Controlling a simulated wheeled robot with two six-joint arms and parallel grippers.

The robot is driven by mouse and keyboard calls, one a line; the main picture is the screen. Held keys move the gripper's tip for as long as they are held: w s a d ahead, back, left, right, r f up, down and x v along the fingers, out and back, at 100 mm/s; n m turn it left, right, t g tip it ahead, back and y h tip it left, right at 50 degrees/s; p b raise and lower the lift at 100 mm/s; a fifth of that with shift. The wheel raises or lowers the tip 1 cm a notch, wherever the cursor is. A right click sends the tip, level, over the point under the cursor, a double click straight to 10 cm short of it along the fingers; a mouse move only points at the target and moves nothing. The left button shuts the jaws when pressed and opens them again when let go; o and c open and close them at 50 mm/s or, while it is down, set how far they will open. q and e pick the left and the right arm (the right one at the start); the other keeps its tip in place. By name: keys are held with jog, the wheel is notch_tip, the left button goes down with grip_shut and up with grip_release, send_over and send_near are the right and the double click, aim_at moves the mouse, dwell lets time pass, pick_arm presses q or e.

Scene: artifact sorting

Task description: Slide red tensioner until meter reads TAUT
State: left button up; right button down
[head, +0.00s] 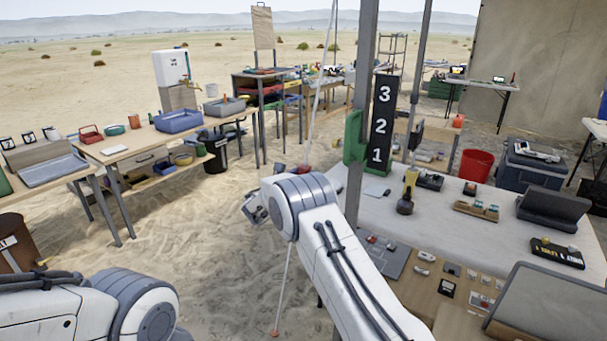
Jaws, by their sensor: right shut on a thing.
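A thin pale guy line runs down from the top of the view, passes behind my right wrist and ends at a small orange-red piece (276,333) low over the sand. A small red piece (306,168) shows on the line just above my wrist; it looks like part of the red tensioner. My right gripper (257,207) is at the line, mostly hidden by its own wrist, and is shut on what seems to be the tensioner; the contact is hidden. No meter reading is legible. My left arm shows at the bottom left, but its gripper is out of view.
A grey post (360,100) with a green bracket (354,138) and a black 3-2-1 board (381,122) stands right of the line. A white worktable (340,190) with small items fills the right. Tables with trays stand left. Open sand lies between.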

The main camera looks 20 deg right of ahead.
dwell(0.6)
jog(key=shift+s+d+r, duration=0.1)
jog(key=shift+r, duration=0.65)
jog(key=shift+s+d+r, duration=0.1)
jog(key=shift+r, duration=0.6)
jog(key=shift+c, duration=2.2)
grip_release()
jog(key=shift+a+f, duration=0.1)
jog(key=shift+a, duration=0.05)
jog(key=b+v, duration=0.2)
jog(key=v, duration=0.8)
